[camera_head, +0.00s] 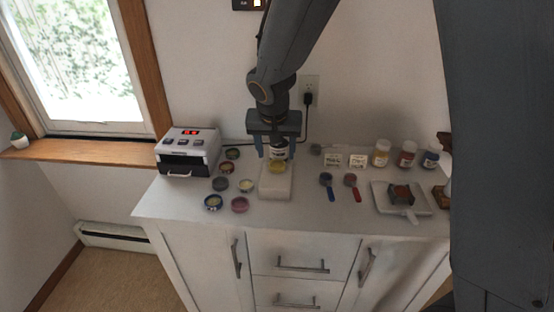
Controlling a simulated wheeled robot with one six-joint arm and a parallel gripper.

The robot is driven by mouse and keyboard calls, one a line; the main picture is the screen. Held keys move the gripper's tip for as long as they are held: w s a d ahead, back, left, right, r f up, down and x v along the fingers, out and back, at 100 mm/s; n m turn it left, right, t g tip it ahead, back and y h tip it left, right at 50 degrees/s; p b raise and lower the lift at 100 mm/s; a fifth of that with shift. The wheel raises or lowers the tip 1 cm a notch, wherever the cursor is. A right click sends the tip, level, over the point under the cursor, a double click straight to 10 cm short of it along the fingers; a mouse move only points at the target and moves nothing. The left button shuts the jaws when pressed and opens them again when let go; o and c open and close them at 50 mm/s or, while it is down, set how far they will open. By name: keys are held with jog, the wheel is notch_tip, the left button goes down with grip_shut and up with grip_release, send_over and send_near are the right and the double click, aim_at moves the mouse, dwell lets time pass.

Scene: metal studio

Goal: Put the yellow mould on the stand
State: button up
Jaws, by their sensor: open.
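A small round yellow mould (278,167) sits on top of the white block-shaped stand (275,188) near the middle of the counter. My gripper (278,154) points down directly above the mould, with its fingers spread to either side. The gripper is open. A pale part shows between the fingers, just above the mould; I cannot tell what it is. Whether the fingertips touch the mould is too small to tell.
Several small round moulds, such as a pink one (239,204) and a blue-rimmed one (213,202), lie left of the stand. A white machine (188,151) stands at the back left. Two scoops, jars (381,153) and a white tray (417,207) are at the right.

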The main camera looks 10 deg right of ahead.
jog(key=v, duration=0.6)
jog(key=s+d+f+n+g, duration=0.1)
jog(key=s+d+f, duration=0.3)
jog(key=s, duration=0.5)
jog(key=s+d+f+n+g, duration=0.1)
jog(key=s+d+f, duration=0.3)
jog(key=s+d, duration=0.5)
jog(key=shift+s+d+g+y+b, duration=0.15)
jog(key=shift+s+g+y+b, duration=0.3)
jog(key=shift+s+g, duration=0.3)
jog(key=shift+w+f, duration=0.1)
